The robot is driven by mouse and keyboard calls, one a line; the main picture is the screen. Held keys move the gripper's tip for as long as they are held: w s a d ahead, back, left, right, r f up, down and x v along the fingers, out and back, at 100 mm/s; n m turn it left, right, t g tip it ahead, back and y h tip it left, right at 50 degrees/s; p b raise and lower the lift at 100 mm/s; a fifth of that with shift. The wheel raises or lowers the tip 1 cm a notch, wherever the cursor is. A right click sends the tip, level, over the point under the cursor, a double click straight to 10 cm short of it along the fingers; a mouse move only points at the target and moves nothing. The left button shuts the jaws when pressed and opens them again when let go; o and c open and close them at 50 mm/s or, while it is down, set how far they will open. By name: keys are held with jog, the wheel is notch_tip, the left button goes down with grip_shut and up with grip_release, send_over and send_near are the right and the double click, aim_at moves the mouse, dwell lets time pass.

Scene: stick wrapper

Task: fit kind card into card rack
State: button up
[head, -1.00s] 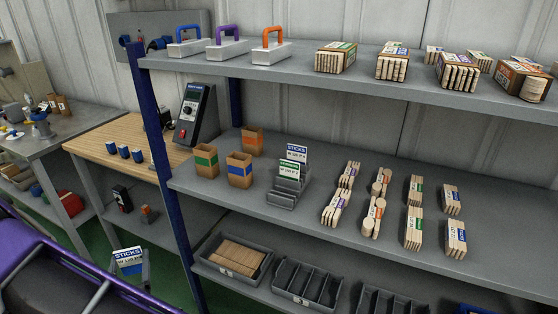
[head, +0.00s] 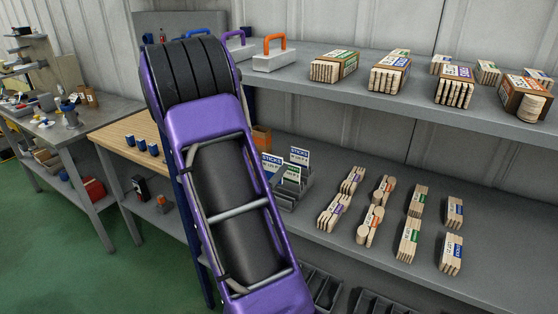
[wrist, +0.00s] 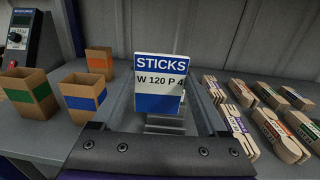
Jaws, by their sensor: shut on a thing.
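The kind card in my gripper is white and blue and reads "STICKS W 120 P 4"; it stands upright in the wrist view (wrist: 160,82). My gripper (wrist: 158,128) is shut on its lower part. In the head view the card (head: 270,166) shows just beside my arm, at the left of the card rack.
Stick bundles (wrist: 273,130) lie right of the rack. Cartons with green (wrist: 30,93), blue (wrist: 86,95) and orange (wrist: 99,62) bands stand left of it. The upper shelf (head: 410,88) runs above, and bins (head: 322,287) sit below.

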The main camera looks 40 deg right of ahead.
aim_at(279, 183)
jog(key=shift+s+d+r+m+g, duration=0.2)
jog(key=shift+s+d+r, duration=0.15)
jog(key=shift+d, duration=0.25)
jog(key=shift+s+d+r+m+g, duration=0.1)
jog(key=shift+s+d+r+g, duration=0.2)
jog(key=shift+d, duration=0.25)
jog(key=shift+a+f, duration=0.1)
jog(key=shift+f, duration=0.1)
jog(key=shift+f+b, duration=2.55)
jog(key=shift+f, duration=0.25)
jog(key=shift+f+b, duration=1.85)
jog(key=shift+f, duration=0.1)
jog(key=o, duration=1.4)
jog(key=v, duration=1.7)
jog(key=shift+s+a+f+p, duration=0.2)
jog(key=shift+p, duration=0.2)
